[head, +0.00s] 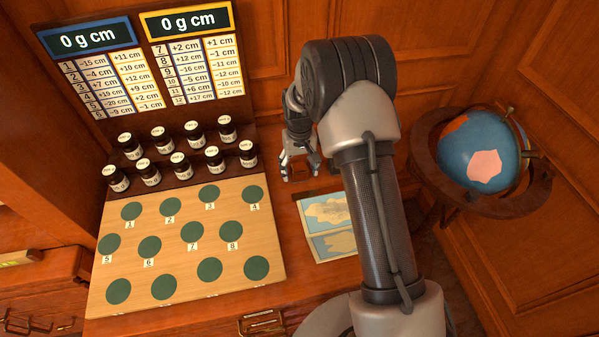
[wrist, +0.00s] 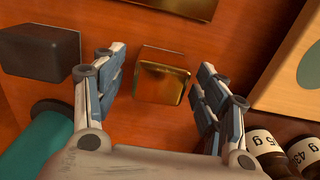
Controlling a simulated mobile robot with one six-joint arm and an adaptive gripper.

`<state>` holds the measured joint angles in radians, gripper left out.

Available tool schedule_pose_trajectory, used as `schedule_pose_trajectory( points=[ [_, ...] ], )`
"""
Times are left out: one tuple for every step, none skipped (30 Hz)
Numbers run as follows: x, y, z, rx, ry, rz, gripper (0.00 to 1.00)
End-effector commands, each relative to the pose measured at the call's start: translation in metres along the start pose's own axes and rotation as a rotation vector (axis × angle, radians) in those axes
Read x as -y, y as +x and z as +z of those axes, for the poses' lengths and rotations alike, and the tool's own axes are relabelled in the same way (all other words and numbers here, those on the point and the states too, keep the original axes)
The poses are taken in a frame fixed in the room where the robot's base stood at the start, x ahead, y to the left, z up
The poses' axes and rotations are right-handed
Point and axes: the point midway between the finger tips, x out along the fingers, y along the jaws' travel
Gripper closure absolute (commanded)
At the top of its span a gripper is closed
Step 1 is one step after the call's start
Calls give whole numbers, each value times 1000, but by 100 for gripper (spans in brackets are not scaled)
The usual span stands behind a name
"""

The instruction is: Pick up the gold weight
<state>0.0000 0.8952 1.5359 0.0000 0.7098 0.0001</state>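The gold weight (wrist: 162,82), a shiny block with a bevelled square top, stands on the wooden desk in the wrist view. My gripper (wrist: 158,75) is open, with one finger on each side of the weight and a visible gap on both sides. The frames do not clearly show how far the fingertips are above the desk. In the head view my gripper (head: 300,170) points down at the desk just right of the bottles. The gold weight cannot be made out there.
A dark block (wrist: 40,55) and a teal cylinder (wrist: 48,138) stand left of my gripper. Labelled bottles (head: 180,163) and a pale board with green discs (head: 190,240) are on the other side. A map (head: 330,226) lies nearby; a globe (head: 480,150) stands right.

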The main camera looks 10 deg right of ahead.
Motion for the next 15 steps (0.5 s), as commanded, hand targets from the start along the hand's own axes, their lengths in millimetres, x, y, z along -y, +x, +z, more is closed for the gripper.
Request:
schedule_pose_trajectory(
  points=[
    [0,0,0,0,0,0,39],
    [0,0,0,0,0,0,41],
    [0,0,0,0,0,0,44],
    [0,0,0,0,0,0,46],
    [0,0,0,0,0,0,48],
    [0,0,0,0,0,0,51],
    [0,0,0,0,0,0,53],
    [0,0,0,0,0,0,55],
    [0,0,0,0,0,0,57],
    [0,0,0,0,0,0,59],
    [0,0,0,1,0,0,61],
    [0,0,0,1,0,0,64],
    [0,0,0,1,0,0,66],
    [0,0,0,1,0,0,68],
    [0,0,0,1,0,0,71]
  ],
)
